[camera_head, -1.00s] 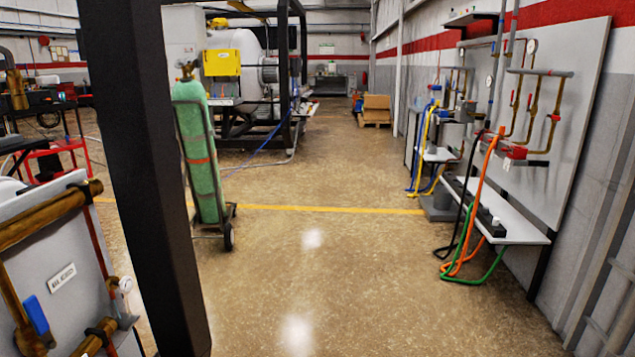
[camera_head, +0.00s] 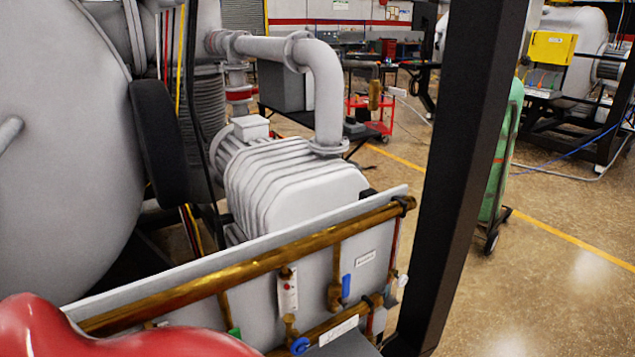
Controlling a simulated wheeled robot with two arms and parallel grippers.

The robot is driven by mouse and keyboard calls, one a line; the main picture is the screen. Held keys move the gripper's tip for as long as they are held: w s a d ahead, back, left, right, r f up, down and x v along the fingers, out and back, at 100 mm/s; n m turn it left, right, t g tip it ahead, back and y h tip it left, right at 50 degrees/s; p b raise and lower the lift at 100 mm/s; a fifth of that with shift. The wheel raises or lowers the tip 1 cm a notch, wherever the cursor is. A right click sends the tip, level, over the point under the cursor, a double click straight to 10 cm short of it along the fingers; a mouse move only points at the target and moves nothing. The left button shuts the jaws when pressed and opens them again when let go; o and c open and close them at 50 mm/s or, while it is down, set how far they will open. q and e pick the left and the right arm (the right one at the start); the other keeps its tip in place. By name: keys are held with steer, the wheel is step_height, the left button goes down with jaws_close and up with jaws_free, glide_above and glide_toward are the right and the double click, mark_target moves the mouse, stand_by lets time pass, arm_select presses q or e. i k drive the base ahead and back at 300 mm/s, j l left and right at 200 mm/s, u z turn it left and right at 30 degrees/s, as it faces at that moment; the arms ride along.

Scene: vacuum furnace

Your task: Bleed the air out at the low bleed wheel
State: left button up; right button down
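A small blue round wheel (camera_head: 300,345) sits low on a brass pipe stub at the bottom edge of the view, below a white tag (camera_head: 288,292). I cannot read whether it is the low bleed wheel. A brass valve with a blue lever (camera_head: 346,286) is on the panel to its right, and a green handle (camera_head: 234,333) is to its left. A small round gauge (camera_head: 402,281) is at the panel's right end. The labels are too small to read. Neither of my grippers shows.
The pale panel (camera_head: 210,270) carries a long brass pipe (camera_head: 250,263) along its top. A grey ribbed pump (camera_head: 290,185) stands behind it. A black post (camera_head: 455,160) rises at its right. The green cylinder (camera_head: 498,165) is beyond the post. Open floor (camera_head: 570,290) lies at right.

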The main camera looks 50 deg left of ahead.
mark_target(402, 280)
steer(key=k+u, duration=0.15)
steer(key=u, duration=0.2)
steer(key=k+u, duration=0.15)
steer(key=u, duration=0.2)
steer(key=k+u, duration=0.15)
steer(key=u, duration=3)
